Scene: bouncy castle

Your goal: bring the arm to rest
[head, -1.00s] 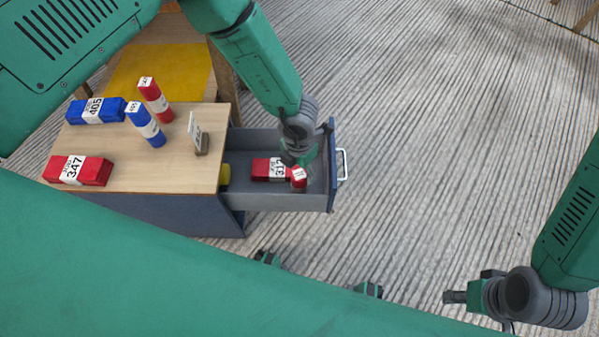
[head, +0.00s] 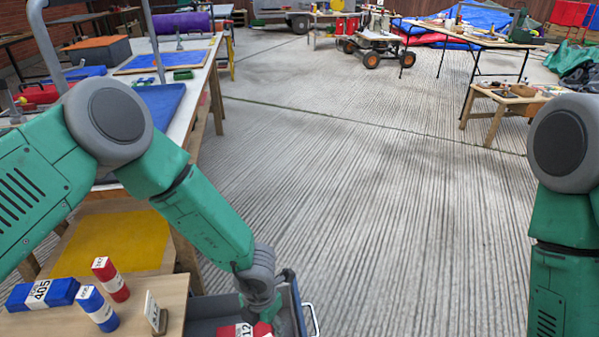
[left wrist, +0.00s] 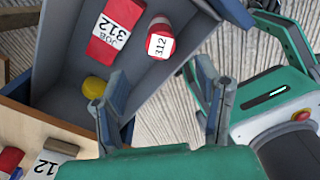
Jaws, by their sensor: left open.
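My left gripper (left wrist: 160,78) is open, with nothing between its fingers in the left wrist view. In the head view my left arm (head: 215,225) reaches down over the open drawer (head: 208,327), and its fingers are hidden low in the picture. In the left wrist view, the drawer (left wrist: 62,85) holds a red block labelled 312 (left wrist: 114,32), a second red piece labelled 312 (left wrist: 159,38) and a yellow object (left wrist: 93,87). The fingers are apart from both red pieces. My right arm (head: 562,225) hangs at the right edge, its gripper out of view.
A long workbench (head: 205,85) stands behind at left. The ribbed floor (head: 370,190) is clear between the arms.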

